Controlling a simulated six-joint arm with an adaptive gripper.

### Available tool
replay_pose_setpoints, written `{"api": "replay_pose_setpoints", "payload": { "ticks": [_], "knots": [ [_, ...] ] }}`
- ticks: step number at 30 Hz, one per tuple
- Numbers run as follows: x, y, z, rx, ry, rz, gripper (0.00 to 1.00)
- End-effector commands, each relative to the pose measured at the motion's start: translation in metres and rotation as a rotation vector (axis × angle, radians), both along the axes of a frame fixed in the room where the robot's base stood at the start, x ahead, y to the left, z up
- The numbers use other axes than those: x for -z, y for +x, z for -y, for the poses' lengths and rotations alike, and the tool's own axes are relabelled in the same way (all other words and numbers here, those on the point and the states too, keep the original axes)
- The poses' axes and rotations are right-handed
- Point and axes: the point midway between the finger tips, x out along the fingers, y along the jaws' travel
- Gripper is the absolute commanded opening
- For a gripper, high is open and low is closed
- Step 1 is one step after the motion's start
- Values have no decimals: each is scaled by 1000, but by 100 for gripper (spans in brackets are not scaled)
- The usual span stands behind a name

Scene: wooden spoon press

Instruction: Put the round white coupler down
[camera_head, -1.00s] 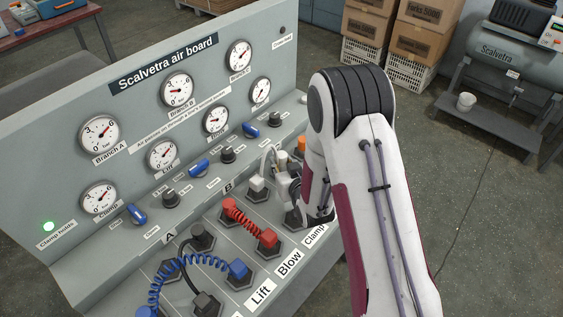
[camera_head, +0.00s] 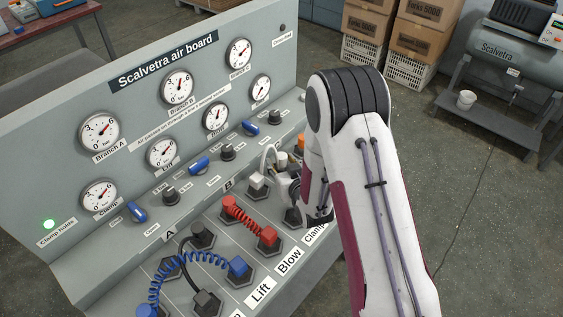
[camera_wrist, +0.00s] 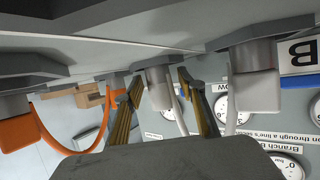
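The round white coupler (camera_wrist: 157,92) stands at a grey hexagonal socket on the board, with a white hose leaving it. My gripper (camera_wrist: 159,80) has its two fingers on either side of this coupler, with gaps visible between them and it, so it looks open. In the head view my gripper (camera_head: 291,188) is low at the board's sloping front, partly hidden by my arm. A pale coupler (camera_head: 281,159) shows just behind it. The white hose (camera_head: 267,155) arches from there to the square white coupler (camera_head: 257,181), which also shows in the wrist view (camera_wrist: 254,88).
A red coiled hose (camera_head: 245,222) and a blue coiled hose (camera_head: 190,260) lie left of my gripper. An orange coupler (camera_wrist: 18,130) with its hose is on the other side. Gauges (camera_head: 216,117) and blue valve handles (camera_head: 199,166) stand behind.

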Motion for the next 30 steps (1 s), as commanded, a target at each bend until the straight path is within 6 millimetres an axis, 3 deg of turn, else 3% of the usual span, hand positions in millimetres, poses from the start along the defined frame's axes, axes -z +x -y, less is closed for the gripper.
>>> {"api": "replay_pose_setpoints", "payload": {
  "ticks": [11,19,30],
  "knots": [
    [-1,0,0,0,0,0,39],
    [-13,0,0,0,0,1,39],
    [-27,-35,9,0,0,-1,39]
  ]
}}
